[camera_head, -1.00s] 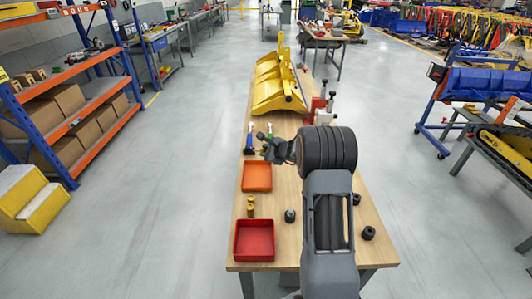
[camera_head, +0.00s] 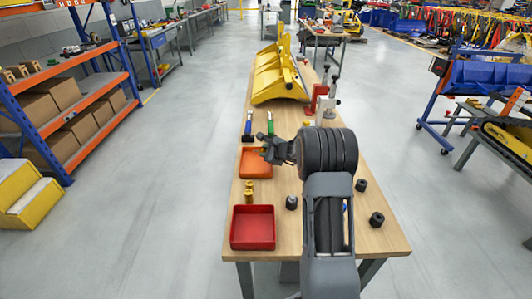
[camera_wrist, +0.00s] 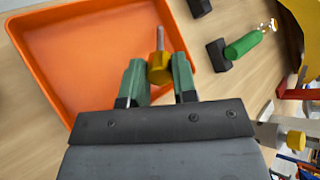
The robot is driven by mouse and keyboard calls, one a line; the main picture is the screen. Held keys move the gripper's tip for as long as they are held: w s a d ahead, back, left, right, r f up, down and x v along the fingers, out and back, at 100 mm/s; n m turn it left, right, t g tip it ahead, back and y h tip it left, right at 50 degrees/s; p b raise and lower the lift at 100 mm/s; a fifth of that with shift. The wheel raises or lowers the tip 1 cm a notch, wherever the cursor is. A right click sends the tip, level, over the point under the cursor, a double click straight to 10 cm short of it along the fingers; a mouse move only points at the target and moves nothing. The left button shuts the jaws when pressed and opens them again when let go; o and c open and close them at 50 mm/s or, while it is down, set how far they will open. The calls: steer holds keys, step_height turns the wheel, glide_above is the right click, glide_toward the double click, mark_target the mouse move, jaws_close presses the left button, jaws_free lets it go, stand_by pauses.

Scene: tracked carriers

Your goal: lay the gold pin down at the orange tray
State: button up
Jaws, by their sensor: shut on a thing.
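My gripper (camera_wrist: 158,72) is shut on the gold pin (camera_wrist: 159,66), held between its green fingers. The pin's thin grey shaft points away from the gripper and its thicker gold end sits between the fingertips. The orange tray (camera_wrist: 90,50) lies behind and below the pin in the wrist view, empty where visible; my gripper hides its near part. In the head view my gripper (camera_head: 266,149) overlaps the far right part of the orange tray (camera_head: 250,168). The pin cannot be made out there. The pin's height above the tray is unclear.
Dark round parts (camera_head: 376,219) stand at the right.

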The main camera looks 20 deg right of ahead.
steer(key=shift+f, duration=0.45)
steer(key=o, duration=1)
steer(key=b+v, duration=0.1)
steer(key=v, duration=1.3)
